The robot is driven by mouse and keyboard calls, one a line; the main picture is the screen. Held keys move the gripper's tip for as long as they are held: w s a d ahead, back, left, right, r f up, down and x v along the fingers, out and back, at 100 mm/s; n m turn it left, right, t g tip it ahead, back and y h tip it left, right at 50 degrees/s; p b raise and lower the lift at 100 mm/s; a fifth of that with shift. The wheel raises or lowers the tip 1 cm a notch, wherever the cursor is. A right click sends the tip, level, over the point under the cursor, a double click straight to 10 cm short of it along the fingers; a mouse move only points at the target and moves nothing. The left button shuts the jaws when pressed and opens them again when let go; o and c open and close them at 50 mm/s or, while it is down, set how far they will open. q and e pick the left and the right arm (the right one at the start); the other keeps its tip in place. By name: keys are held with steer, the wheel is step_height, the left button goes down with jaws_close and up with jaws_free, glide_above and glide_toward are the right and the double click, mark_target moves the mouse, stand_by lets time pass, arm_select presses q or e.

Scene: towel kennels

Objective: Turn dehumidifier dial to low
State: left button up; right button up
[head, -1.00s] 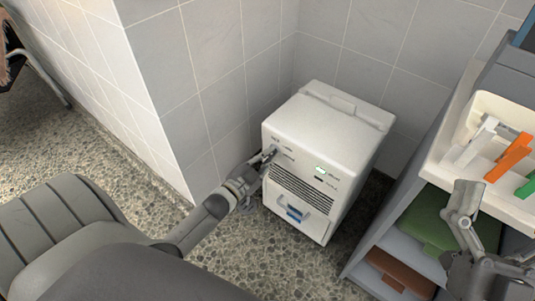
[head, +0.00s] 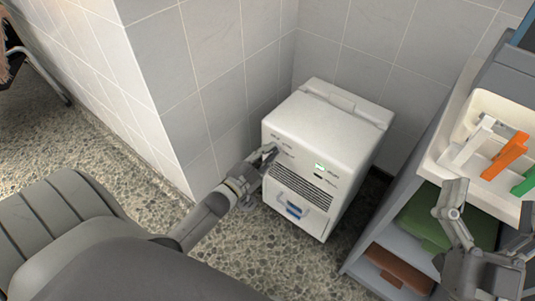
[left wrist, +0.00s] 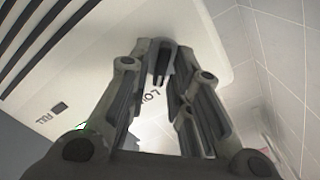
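The dehumidifier (head: 335,118) is a white box on the floor in the corner, with a dark vent grille, a small green-lit display and a blue mark low on its front. My left gripper (head: 270,152) is at the upper left of its front panel, where the dial is hidden in the head view. In the left wrist view the dark grey dial (left wrist: 162,62) sits between the fingertips of my left gripper (left wrist: 165,52), which look closed on it. The printed word LOW shows partly between the fingers. My right gripper (head: 488,212) is open and empty, at the right.
A grey shelf unit (head: 372,235) stands right of the dehumidifier, with a green folded towel (head: 425,228) and a brown one (head: 398,268) inside. A white tray (head: 470,112) on top holds white, orange and green items. Tiled walls close off the corner behind.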

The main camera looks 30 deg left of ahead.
arm_select(q)
steer(key=shift+o, duration=0.4)
steer(key=s+a, duration=0.1)
steer(key=s, duration=1.1)
stand_by(0.3)
